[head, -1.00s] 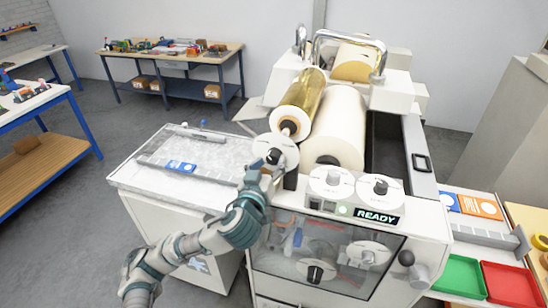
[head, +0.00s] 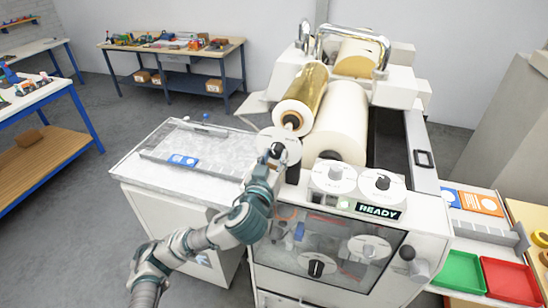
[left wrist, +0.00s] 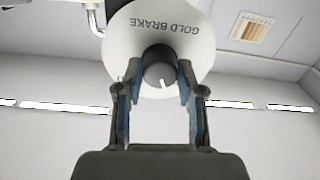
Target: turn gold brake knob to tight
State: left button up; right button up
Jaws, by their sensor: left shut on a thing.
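The gold brake dial (head: 288,140) is a white disc with a dark knob (left wrist: 160,68), below the front end of the gold foil roll (head: 309,92). In the left wrist view the disc (left wrist: 195,42) reads GOLD BRAKE upside down. The knob has a white pointer mark near its lower edge in that view. My left gripper (head: 271,156) is at the dial from the front, and its two fingers (left wrist: 160,84) are shut on the knob's sides. In the head view the gripper partly covers the knob. My right gripper is not in view.
The machine has two more white dials (head: 333,177) beside a lit READY sign (head: 379,210), and further dials behind a clear front panel (head: 318,250). A grey flat bed (head: 200,150) lies left of the gripper. Green (head: 459,272) and red trays (head: 510,280) stand at right.

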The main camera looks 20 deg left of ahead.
pick_arm(q)
jog(key=m+p, duration=0.1)
jog(key=m, duration=0.3)
jog(key=shift+f+p, duration=0.15)
jog(key=shift+p, duration=0.15)
jog(key=m+p, duration=0.2)
jog(key=m, duration=0.2)
jog(key=shift+a+m, duration=0.1)
jog(key=shift+m, duration=0.3)
jog(key=shift+f+m, duration=0.1)
jog(key=shift+m, duration=0.8)
jog(key=m, duration=0.3)
jog(key=shift+m, duration=0.3)
jog(key=shift+a+m+h, duration=0.2)
jog(key=shift+m+h, duration=0.1)
jog(key=shift+m, duration=1.2)
